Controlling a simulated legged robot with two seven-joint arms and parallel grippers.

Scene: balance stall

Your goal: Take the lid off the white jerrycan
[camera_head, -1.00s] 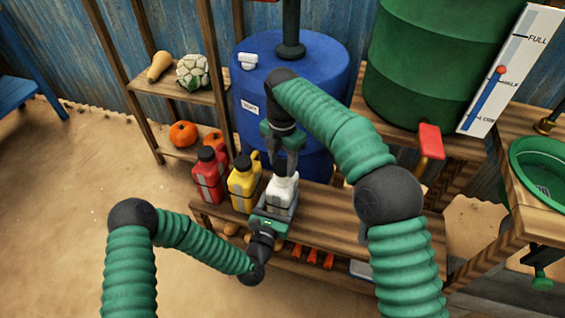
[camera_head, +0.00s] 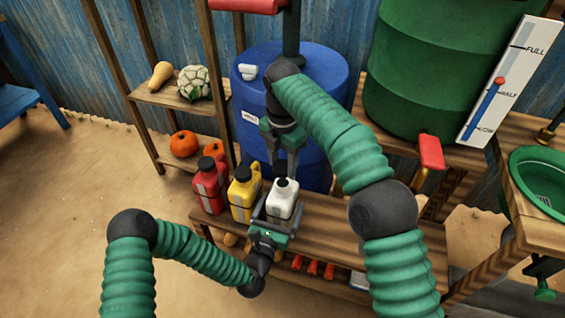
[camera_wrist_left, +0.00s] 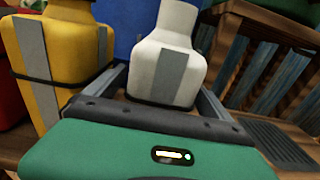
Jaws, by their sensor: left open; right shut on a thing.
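The white jerrycan (camera_head: 283,203) stands upright on the wooden bench, at the right end of a row of cans. My left gripper (camera_head: 278,208) is open, its fingers on either side of the can's body. The left wrist view shows the white can (camera_wrist_left: 150,72) between these fingers, its top cut off. My right gripper (camera_head: 285,169) points down from above and is shut on a small dark thing, seemingly the black lid (camera_head: 280,170), just above the can. I cannot tell clearly whether lid and neck are apart.
A yellow jerrycan (camera_head: 243,197) and a red jerrycan (camera_head: 210,186) stand close to the left on the bench (camera_head: 335,230). A blue barrel (camera_head: 318,85) rises right behind. The bench is clear to the right of the white can.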

